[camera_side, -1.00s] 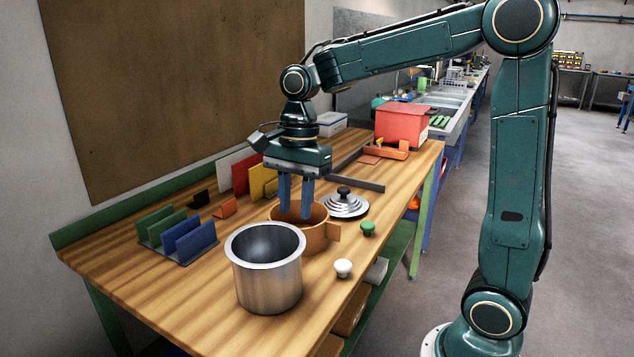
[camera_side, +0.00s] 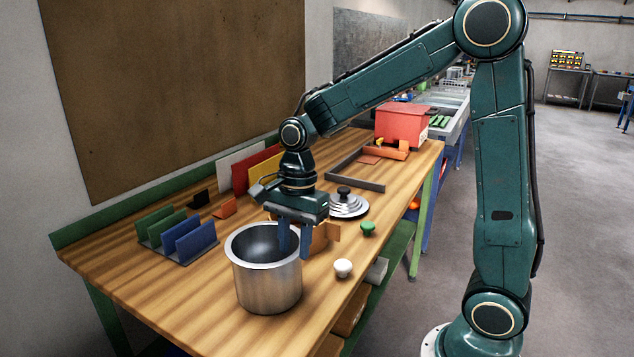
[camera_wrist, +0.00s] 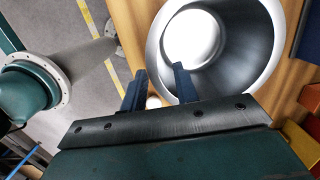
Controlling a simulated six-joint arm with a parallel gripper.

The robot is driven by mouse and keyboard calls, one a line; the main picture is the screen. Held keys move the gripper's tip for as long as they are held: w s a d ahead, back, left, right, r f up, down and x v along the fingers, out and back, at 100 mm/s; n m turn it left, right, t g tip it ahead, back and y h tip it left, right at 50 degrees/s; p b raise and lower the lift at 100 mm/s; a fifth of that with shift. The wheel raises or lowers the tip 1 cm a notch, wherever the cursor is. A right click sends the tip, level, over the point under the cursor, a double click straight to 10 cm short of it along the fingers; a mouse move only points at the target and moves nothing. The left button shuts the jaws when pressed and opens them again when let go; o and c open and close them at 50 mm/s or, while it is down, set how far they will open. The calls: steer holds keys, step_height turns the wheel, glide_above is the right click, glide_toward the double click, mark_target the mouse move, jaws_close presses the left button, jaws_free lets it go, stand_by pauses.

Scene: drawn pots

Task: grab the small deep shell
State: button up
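A steel pot (camera_side: 267,285), deep and open-topped with a flared rim, stands upright on the wooden bench in the side view. It also shows in the wrist view (camera_wrist: 240,45), with its bright round bottom visible. My gripper (camera_side: 295,248) is at the pot's right rim, its two blue fingers apart and pointing down. In the wrist view the fingers (camera_wrist: 160,78) lie on either side of the near rim, one over the opening and one outside. Whether either finger touches the wall cannot be told. An orange pot (camera_side: 320,239) with a handle is partly hidden behind my gripper.
A stack of lids (camera_side: 349,207) with a black knob lies behind the orange pot. A green knob (camera_side: 368,228) and a white knob (camera_side: 343,267) stand near the bench's right edge. A blue-green rack (camera_side: 183,245) is at left. Bare bench lies in front of the rack.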

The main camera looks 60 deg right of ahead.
mark_target(295, 252)
steer(key=shift+s+a+f, duration=0.1)
steer(key=shift+a+f, duration=0.05)
steer(key=shift+f, duration=0.8)
steer(key=shift+a+f, duration=0.15)
steer(key=shift+f, duration=0.75)
jaws_close()
